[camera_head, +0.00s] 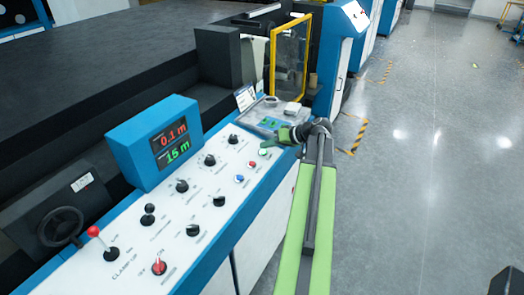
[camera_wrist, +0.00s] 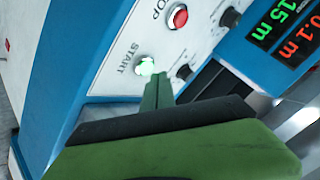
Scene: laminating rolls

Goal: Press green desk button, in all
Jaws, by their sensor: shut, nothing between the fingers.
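A red button (camera_wrist: 179,17) labelled STOP sits beside the green one. Several black knobs, a blue button (camera_head: 239,179) and a red-topped lever (camera_head: 94,232) are on the panel. A blue display (camera_head: 157,140) reads 0.1 m and 15 m.

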